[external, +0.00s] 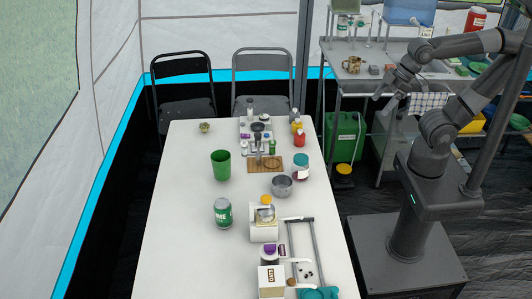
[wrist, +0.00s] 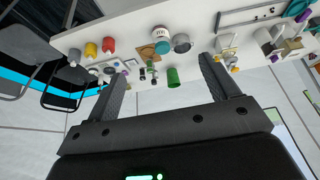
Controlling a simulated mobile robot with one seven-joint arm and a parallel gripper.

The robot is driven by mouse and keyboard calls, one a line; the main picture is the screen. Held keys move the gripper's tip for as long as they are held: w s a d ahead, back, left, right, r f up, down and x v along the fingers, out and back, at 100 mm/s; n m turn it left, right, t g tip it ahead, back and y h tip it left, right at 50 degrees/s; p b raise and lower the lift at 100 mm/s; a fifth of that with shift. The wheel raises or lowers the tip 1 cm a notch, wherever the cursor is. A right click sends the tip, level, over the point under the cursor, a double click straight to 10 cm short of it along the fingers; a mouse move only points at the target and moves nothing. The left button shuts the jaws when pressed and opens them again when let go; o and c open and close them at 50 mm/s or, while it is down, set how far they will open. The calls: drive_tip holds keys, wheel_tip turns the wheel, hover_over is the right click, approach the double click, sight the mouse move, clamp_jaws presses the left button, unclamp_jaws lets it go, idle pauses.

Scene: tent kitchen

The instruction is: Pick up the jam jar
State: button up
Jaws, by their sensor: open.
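A jar with a teal lid, a pale label and dark red contents (external: 301,168) looks like the jam jar. It stands upright near the right edge of the white table, beside a metal bowl. In the wrist view the teal-lidded jar (wrist: 161,36) shows at the top middle, small and beyond my fingertips. My gripper (external: 385,97) is up to the right of the table, well apart from the jar. In the wrist view my gripper (wrist: 163,69) has its two fingers wide apart with nothing between them.
The metal bowl (external: 282,186) and a wooden board (external: 254,166) stand close to the jar. Red (external: 300,138) and yellow bottles are behind it. A green cup (external: 221,165) and a green can (external: 223,212) stand left. The table's left side is mostly clear.

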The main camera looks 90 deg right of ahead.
drive_tip(key=shift+w, duration=0.1)
approach(301, 158)
drive_tip(key=f, duration=0.1)
drive_tip(key=shift+t, duration=0.5)
drive_tip(key=shift+s+x, duration=0.15)
drive_tip(key=shift+x, duration=2.65)
drive_tip(key=shift+s+x, duration=0.1)
drive_tip(key=shift+x, duration=2.7)
drive_tip(key=shift+d+f, duration=0.1)
drive_tip(key=shift+f, duration=0.05)
drive_tip(key=shift+c, duration=0.4)
drive_tip(key=c, duration=1.2)
